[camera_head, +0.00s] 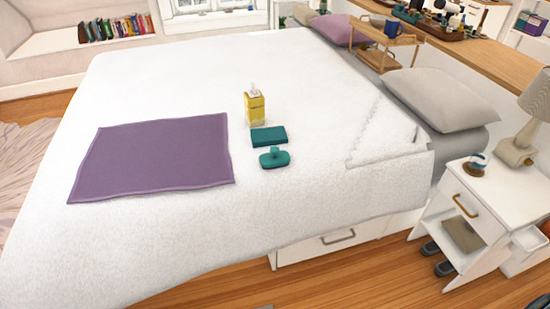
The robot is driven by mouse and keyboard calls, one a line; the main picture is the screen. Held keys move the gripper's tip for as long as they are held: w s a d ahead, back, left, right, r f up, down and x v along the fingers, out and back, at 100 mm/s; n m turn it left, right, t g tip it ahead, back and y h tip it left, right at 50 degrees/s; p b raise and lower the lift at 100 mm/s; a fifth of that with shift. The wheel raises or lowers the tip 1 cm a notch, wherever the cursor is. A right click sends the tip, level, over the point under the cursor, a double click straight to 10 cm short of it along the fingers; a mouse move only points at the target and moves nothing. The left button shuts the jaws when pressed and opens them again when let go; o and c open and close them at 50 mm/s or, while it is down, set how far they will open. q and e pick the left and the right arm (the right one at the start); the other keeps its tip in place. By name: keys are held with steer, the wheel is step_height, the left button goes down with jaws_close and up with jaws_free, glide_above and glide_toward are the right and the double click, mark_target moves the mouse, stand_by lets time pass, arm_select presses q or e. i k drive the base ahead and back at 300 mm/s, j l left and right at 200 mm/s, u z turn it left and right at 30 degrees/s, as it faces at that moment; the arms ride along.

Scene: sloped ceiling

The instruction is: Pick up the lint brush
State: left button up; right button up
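A teal object with a rounded base and a small raised handle on top, which looks like the lint brush (274,158), lies on the white bed (330,205). It sits just in front of a flat teal rectangular block or box (268,135), with a narrow gap between them. Neither of my grippers shows in the head view. Nothing covers the brush.
A folded white blanket (385,135) and grey pillow (440,98) are right. A white nightstand (480,215) stands beside the bed.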

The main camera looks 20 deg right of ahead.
mark_target(277, 159)
steer(key=i+l+u, duration=0.25)
steer(key=l, duration=0.7)
steer(key=l+u, duration=0.2)
steer(key=l, duration=0.75)
steer(key=i+l+u, duration=0.1)
steer(key=l+u, duration=0.15)
steer(key=l, duration=0.7)
